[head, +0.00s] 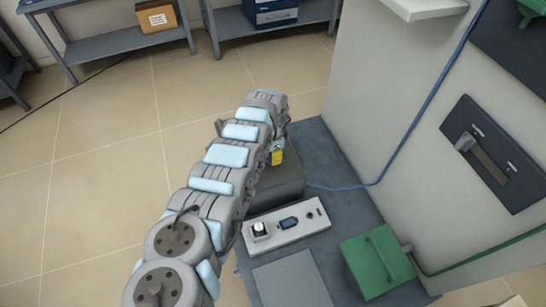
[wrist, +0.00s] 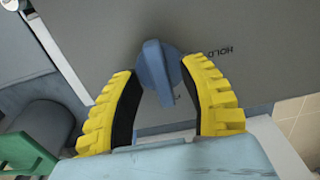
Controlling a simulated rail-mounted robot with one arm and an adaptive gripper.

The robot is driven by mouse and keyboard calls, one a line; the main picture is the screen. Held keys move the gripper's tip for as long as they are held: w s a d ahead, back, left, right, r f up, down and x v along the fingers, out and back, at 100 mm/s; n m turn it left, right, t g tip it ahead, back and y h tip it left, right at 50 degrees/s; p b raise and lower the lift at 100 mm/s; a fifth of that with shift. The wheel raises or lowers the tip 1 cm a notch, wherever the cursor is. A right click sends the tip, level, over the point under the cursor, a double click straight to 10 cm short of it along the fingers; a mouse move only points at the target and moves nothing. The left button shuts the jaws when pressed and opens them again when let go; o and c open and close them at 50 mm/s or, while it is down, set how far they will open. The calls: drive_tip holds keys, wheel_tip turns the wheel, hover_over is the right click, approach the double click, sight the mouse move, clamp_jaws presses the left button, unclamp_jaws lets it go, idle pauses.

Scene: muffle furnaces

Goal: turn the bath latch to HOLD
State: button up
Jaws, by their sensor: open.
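The bath latch (wrist: 158,72) is a blue-grey knob with a raised grip bar on a grey panel. In the wrist view its bar points down the picture, not at the HOLD marking (wrist: 220,52), which is printed upside down to its right. My gripper (wrist: 160,76) is open, its two yellow ribbed fingers on either side of the latch; I cannot tell whether they touch it. In the head view my arm hides the latch; a yellow finger (head: 277,157) shows beside the dark grey bath housing (head: 277,188).
A pale control panel (head: 287,226) and a green box (head: 378,262) stand near the bath housing on the grey bench. A blue cable (head: 345,187) runs to the large pale cabinet (head: 370,110) at right. Open floor lies left of my arm.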

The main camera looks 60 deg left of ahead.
drive_tip(key=shift+f, duration=0.25)
clamp_jaws()
